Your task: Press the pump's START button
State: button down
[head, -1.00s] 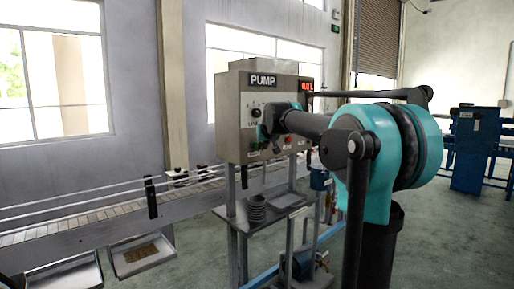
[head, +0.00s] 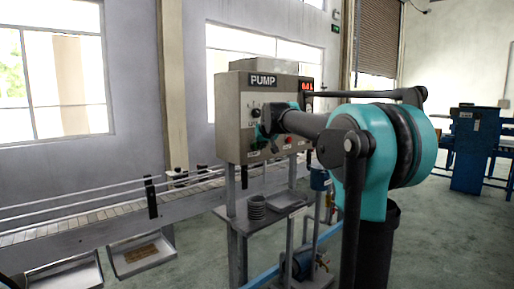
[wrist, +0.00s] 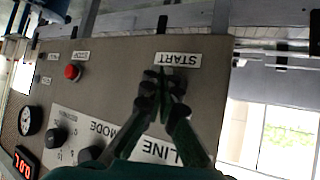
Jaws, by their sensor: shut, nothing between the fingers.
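The pump's grey control box (head: 235,90) stands past my arm in the head view, with a PUMP sign on its front. In the wrist view its panel (wrist: 215,75) appears upside down. The START label (wrist: 177,59) is at the upper middle. My gripper (wrist: 162,80) is shut and empty, its fingertips at the panel just beside that label. The START button is hidden behind the fingertips; I cannot tell whether they touch it. In the head view my arm covers part of the panel.
A red button (wrist: 72,72), black knobs (wrist: 58,137), a gauge (wrist: 30,120) and a red digital display (wrist: 24,163) lie on the panel left of my gripper in the wrist view. A conveyor (head: 100,222) runs left of the pump stand.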

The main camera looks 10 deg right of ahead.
jog(key=shift+w+a, duration=0.35)
jog(key=shift+w, duration=0.1)
dwell(0.7)
jog(key=shift+s+d, duration=0.6)
jog(key=shift+s, duration=0.2)
dwell(0.3)
jog(key=s+d, duration=0.1)
jog(key=s, duration=0.1)
jog(key=s+d, duration=0.2)
dwell(0.4)
jog(key=shift+f, duration=0.15)
jog(key=s+d+f+g, duration=0.1)
jog(key=s+f+g, duration=0.2)
jog(key=s+f, duration=1.7)
jog(key=s+d+f+m+g+h, duration=0.1)
jog(key=s+d+f+g, duration=0.1)
jog(key=s+f, duration=1.7)
notch_tip(320, 180, down, 2)
jog(key=shift+s+g, duration=0.35)
jog(key=shift+g, duration=0.45)
